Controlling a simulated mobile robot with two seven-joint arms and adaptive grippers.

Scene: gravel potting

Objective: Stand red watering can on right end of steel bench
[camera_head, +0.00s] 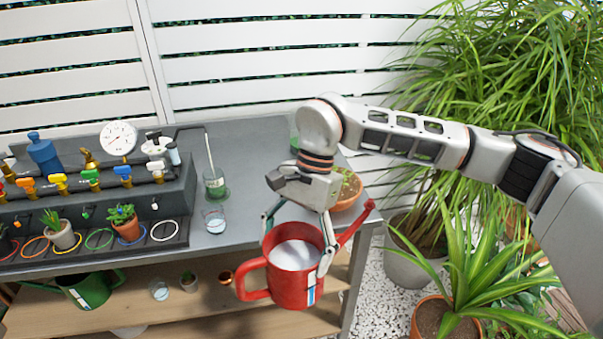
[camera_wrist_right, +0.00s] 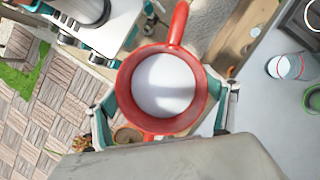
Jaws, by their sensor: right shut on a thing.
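The red watering can (camera_head: 290,287) is upright in my right gripper (camera_head: 297,245), whose fingers close on its sides near the rim. In the head view it hangs in front of the front edge of the steel bench (camera_head: 255,150), near the right end. Its spout (camera_head: 356,222) points right and its handle left. The right wrist view shows the can (camera_wrist_right: 166,130) from above, with a finger on each side and a pale, whitish inside.
A terracotta bowl with a plant (camera_head: 350,192) sits at the bench's right end. Glasses (camera_head: 214,220) stand left of it, and the valve rack (camera_head: 100,205) fills the left. A green watering can (camera_head: 85,290) is on the lower shelf. Potted plants (camera_head: 440,315) stand on the right.

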